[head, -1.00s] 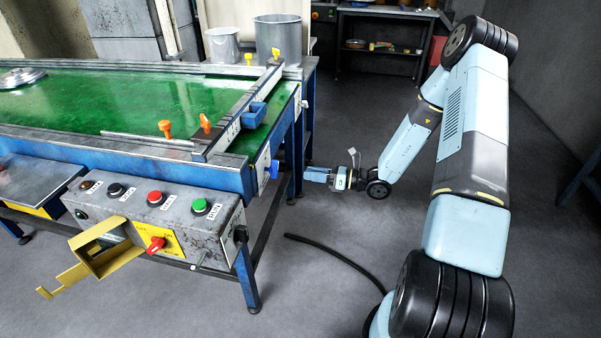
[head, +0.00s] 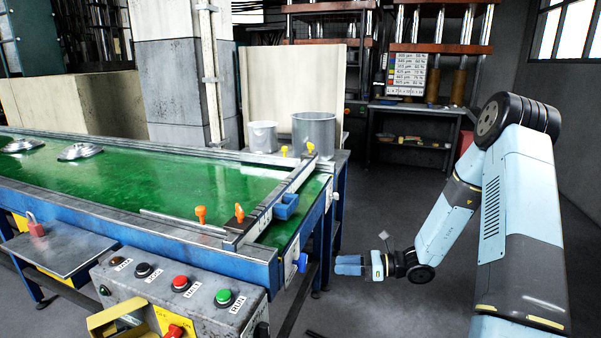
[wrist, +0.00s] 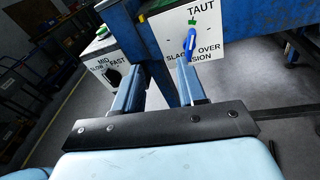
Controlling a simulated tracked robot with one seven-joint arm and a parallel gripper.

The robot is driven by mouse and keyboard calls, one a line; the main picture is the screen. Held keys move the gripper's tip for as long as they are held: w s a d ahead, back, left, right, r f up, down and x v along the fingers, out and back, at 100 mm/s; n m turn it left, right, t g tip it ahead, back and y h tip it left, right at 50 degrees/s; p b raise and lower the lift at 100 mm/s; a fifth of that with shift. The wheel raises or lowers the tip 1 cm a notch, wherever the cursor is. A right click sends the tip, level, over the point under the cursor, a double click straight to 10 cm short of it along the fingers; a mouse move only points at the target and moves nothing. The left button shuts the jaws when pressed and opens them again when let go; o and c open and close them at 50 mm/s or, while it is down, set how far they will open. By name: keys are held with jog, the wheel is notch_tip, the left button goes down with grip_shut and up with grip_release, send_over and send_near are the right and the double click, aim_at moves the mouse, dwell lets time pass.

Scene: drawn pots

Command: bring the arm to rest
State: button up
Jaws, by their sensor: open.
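My gripper (head: 348,265) is at the end of my arm, to the right of the conveyor table's end, in the head view. In the wrist view its two blue fingers (wrist: 158,85) stand apart with nothing between them. Ahead of the fingers is a white plate (wrist: 205,35) marked TAUT, SLACK and OVER, with a blue lever (wrist: 213,44) on it. The lever also shows in the head view (head: 301,262), just left of my gripper and apart from it.
The green belt table (head: 150,190) fills the left, with a control box (head: 175,290) in front and metal lids (head: 80,152) on it. Two grey pots (head: 314,134) stand behind its end. A shelf bench (head: 415,130) stands at the back. The floor around my gripper looks clear.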

jog(key=s+r+n+g+h, duration=0.5)
jog(key=s+r+n+h, duration=0.4)
jog(key=s+r+n, duration=0.6)
jog(key=s+d+r+n+t+h, duration=0.3)
jog(key=s+r, duration=0.3)
jog(key=r, duration=0.2)
jog(key=s+d+r+n+t+h, duration=0.4)
jog(key=s+d+r, duration=0.2)
jog(key=r, duration=0.2)
jog(key=shift+s+d+r+t+h, duration=0.2)
jog(key=shift+s+r+t+h, duration=0.1)
jog(key=shift+r, duration=0.05)
